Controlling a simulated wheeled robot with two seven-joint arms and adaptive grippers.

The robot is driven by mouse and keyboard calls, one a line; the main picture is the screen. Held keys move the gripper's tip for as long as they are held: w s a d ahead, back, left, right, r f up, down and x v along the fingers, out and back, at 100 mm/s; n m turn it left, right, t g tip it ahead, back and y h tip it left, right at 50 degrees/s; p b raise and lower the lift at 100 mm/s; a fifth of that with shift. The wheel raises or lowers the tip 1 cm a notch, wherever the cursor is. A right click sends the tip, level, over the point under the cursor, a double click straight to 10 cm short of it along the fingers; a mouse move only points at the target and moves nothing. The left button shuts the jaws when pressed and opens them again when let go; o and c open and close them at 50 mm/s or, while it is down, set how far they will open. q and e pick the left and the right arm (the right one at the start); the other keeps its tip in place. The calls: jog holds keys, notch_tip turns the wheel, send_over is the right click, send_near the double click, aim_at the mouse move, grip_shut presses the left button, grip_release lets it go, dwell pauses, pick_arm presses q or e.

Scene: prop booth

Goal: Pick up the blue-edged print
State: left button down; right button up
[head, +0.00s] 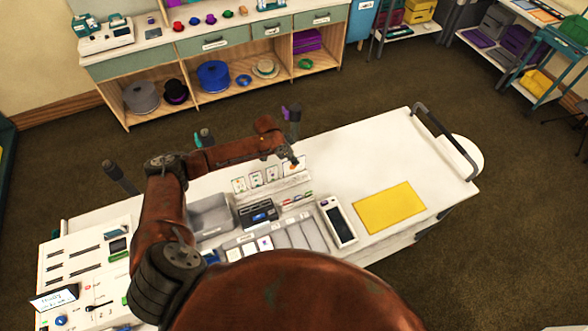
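Several small white prints stand upright in a row on a pale stepped rack (290,187) in the middle of the white cart. The left print (239,185), the two middle prints (256,179) (271,174) and the right print (297,170) are too small for me to tell which has a blue edge. My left gripper (294,163) points down at the top of the right print, partly covering it. I cannot tell whether it touches the print or whether its fingers are open. My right gripper is not in view.
The white cart (350,160) has free room right of the rack. A yellow mat (389,208), a white handheld device (338,221) and a black printer-like box (258,214) lie near the rack. A dark handle (445,140) edges the cart. Shelves (215,75) stand behind.

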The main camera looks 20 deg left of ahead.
pick_arm(q)
jog(key=shift+r+b, duration=0.25)
jog(key=shift+b, duration=0.05)
notch_tip(320, 180, up, 10)
jog(key=shift+b, duration=0.9)
